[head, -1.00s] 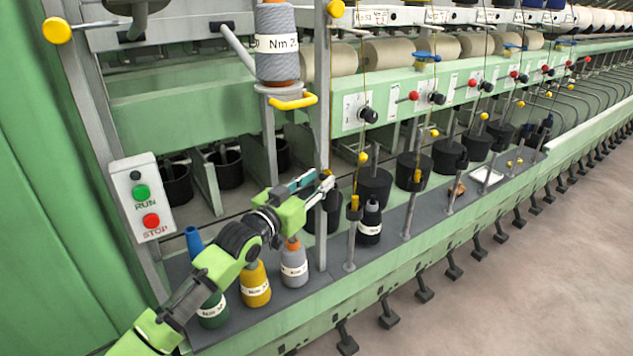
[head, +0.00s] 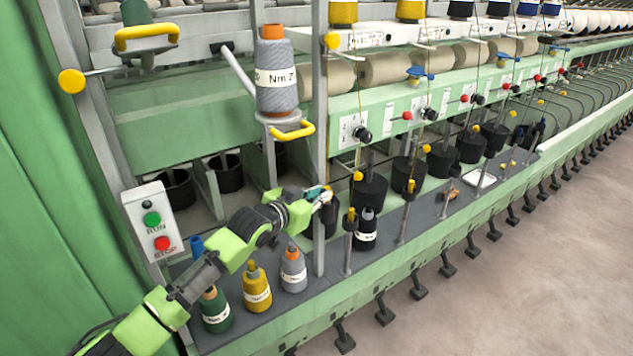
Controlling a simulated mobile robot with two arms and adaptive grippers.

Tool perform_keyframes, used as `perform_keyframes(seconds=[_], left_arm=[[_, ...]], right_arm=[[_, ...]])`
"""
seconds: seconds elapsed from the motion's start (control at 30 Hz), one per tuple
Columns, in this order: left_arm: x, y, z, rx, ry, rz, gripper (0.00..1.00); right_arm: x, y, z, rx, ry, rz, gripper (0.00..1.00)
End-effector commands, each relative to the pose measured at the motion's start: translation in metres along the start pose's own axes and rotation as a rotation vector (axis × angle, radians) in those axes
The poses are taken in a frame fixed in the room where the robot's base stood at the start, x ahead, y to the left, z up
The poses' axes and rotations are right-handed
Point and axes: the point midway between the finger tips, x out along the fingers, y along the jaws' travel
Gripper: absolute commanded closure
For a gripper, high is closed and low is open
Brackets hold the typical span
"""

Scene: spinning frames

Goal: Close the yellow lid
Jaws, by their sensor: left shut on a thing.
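Several small yellow parts are in the head view, and I cannot tell which one is the yellow lid. A yellow cap (head: 351,214) tops a short metal post right of my left gripper, and a yellow ball (head: 358,176) hangs above it. A yellow loop handle (head: 293,131) sits under the grey yarn cone. My left gripper (head: 326,196) reaches in from the lower left, its tips by the tall metal upright, left of and slightly above the capped post. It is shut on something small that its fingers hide. My right gripper is out of view.
Green (head: 215,310), yellow (head: 256,288) and grey (head: 293,268) cones stand on the ledge below my left arm. A black cone (head: 366,231) stands right of the post. Floor at right is clear.

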Motion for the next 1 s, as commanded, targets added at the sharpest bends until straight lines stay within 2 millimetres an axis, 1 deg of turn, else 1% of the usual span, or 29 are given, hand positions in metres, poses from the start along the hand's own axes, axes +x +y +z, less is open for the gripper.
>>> perform_keyframes(seconds=[0.03,0.1,0.23,0.4,0.63,1.0], left_arm=[[-0.001,-0.001,-0.011,0.013,-0.031,-0.001,1.0],[0.001,0.0,-0.011,0.031,-0.075,-0.001,1.0],[0.004,0.001,-0.012,0.062,-0.148,-0.001,1.0],[0.008,0.003,-0.01,0.093,-0.223,-0.001,1.0],[0.011,0.004,-0.008,0.113,-0.272,-0.001,1.0],[0.011,0.004,-0.007,0.117,-0.28,-0.001,1.0]], right_arm=[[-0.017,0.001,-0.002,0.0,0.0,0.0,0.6],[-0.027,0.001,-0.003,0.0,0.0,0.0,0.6],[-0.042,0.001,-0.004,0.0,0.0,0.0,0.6],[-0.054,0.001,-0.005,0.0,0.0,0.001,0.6],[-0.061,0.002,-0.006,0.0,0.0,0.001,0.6],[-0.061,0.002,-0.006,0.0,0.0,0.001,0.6]])
